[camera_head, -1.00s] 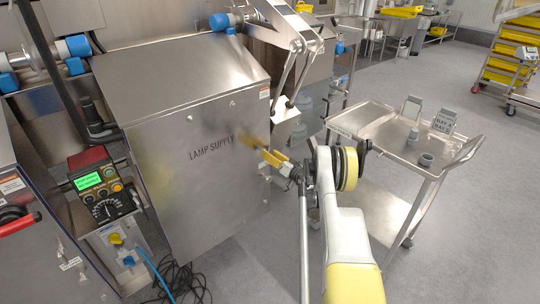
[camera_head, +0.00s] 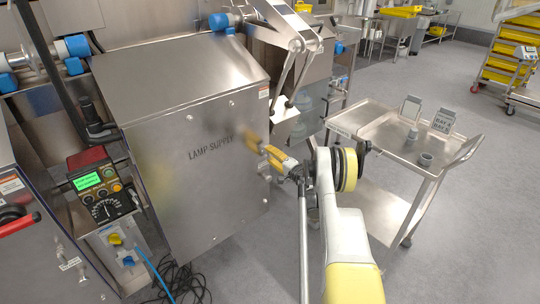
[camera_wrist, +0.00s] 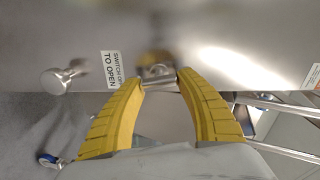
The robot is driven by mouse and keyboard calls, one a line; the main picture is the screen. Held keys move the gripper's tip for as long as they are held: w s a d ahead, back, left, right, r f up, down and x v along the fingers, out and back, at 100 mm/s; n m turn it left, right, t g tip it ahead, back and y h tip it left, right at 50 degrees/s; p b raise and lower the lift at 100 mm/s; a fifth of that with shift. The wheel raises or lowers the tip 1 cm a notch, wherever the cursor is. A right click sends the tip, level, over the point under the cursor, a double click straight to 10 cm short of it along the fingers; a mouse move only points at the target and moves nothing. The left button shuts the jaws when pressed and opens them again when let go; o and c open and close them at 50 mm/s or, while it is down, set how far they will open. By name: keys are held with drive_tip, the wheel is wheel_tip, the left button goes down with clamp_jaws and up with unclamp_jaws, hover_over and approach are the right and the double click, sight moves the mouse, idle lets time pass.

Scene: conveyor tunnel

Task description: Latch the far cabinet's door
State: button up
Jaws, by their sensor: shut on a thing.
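The steel LAMP SUPPLY cabinet (camera_head: 200,185) stands at the centre-left in the head view, its front door looking flush with the body. My gripper (camera_head: 264,150) is at the door's right edge. In the wrist view my gripper (camera_wrist: 161,84) has its yellow fingers closed on a small metal latch (camera_wrist: 157,71) on the steel face, with a blurred brownish round patch around it. The fingertips hide part of the latch, so I cannot tell whether it is engaged. A "SWITCH OFF TO OPEN" label (camera_wrist: 111,70) is left of it.
A steel cart (camera_head: 375,124) with small grey containers stands to the right. A control box (camera_head: 97,185) with a green screen and a red-handled cabinet (camera_head: 25,250) are at left. Black cables (camera_head: 180,285) lie on the floor. A metal knob (camera_wrist: 66,77) juts out in the wrist view.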

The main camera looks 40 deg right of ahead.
drive_tip(key=shift+m, duration=1.1)
drive_tip(key=o, duration=1.2)
drive_tip(key=s, duration=1.2)
drive_tip(key=shift+d, duration=0.2)
